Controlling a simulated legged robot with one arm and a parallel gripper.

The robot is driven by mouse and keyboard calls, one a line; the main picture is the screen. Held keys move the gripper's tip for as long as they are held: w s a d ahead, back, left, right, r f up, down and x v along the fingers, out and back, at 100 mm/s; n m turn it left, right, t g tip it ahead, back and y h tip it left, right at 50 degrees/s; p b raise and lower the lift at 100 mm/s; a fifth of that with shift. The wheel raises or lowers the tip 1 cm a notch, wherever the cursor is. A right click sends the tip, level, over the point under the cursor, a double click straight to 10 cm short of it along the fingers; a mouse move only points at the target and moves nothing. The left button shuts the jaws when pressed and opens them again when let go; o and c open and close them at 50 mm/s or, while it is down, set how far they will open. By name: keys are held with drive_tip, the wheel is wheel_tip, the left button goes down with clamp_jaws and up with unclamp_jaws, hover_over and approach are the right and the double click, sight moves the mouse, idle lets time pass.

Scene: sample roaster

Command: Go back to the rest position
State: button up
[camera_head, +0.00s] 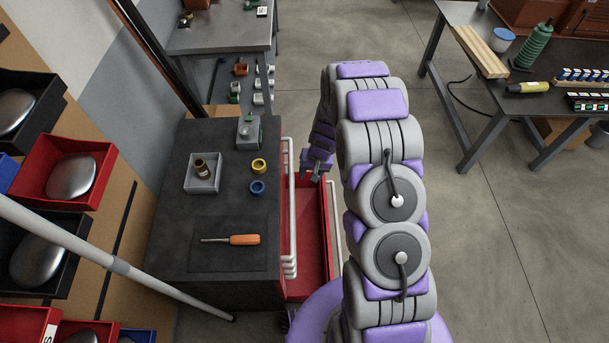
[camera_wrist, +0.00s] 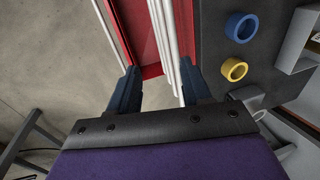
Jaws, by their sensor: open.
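My purple-grey arm arches down to my gripper (camera_head: 316,165), which hangs over the right edge of the dark cabinet (camera_head: 180,270), near an open red drawer (camera_head: 311,235). In the wrist view my gripper (camera_wrist: 160,85) is open, with its two dark fingers apart and nothing held. White handle bars (camera_wrist: 168,45) and the red drawer (camera_wrist: 124,22) show beyond and between the fingertips. I cannot tell whether a finger touches a bar. The head view shows the white handles (camera_head: 292,225) upright along the cabinet front.
On the cabinet top are a yellow ring (camera_head: 259,166), a blue ring (camera_head: 257,187), a grey tray (camera_head: 191,184) with a brown part, and an orange screwdriver (camera_head: 245,240). Red and black bins line the left. A workbench (camera_head: 465,14) stands at upper right.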

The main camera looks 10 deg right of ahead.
drive_tip(key=s+a+r+n, duration=0.1)
drive_tip(key=s+a+r, duration=0.1)
drive_tip(key=s+r, duration=0.35)
drive_tip(key=s+a+r+g, duration=0.1)
drive_tip(key=s+a+r, duration=0.15)
drive_tip(key=r, duration=0.65)
drive_tip(key=s+a+r+n, duration=0.1)
drive_tip(key=s+r, duration=0.3)
drive_tip(key=r, duration=0.3)
drive_tip(key=s+d+r+h, duration=0.1)
drive_tip(key=s+r, duration=0.4)
drive_tip(key=s, duration=0.8)
drive_tip(key=s+d+r+g+h, duration=0.1)
drive_tip(key=s+r, duration=0.5)
drive_tip(key=s, duration=0.7)
drive_tip(key=shift+d+n+g+b, duration=0.3)
drive_tip(key=shift+d, duration=0.2)
